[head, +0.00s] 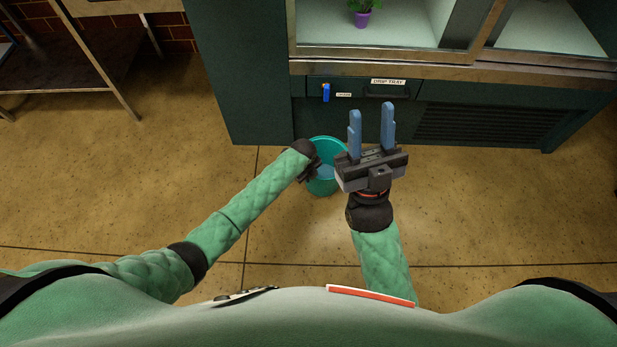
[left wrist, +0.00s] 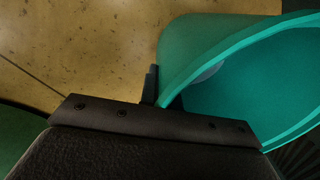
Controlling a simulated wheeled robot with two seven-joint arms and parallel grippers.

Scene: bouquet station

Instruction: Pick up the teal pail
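The teal pail (head: 327,181) stands open-topped in front of the dark green cabinet, with something pale blue inside it. Whether it touches the floor is hard to tell. My left gripper (head: 314,166) is at the pail's left rim, pointing down. In the left wrist view the pail (left wrist: 205,40) fills the upper right. A dark finger of my left gripper (left wrist: 155,92) lies against the outside of its wall at the rim, and the gripper looks shut on that rim; the other finger is mostly hidden. My right gripper (head: 371,130) is open and empty, its blue fingers apart, right of the pail.
The green cabinet (head: 245,85) stands just beyond the pail, with a drip tray drawer (head: 388,89) and a blue tag (head: 326,92) on its front. A purple flowerpot (head: 362,19) sits inside. A metal table (head: 80,75) is at the upper left. The floor (head: 130,170) at left is clear.

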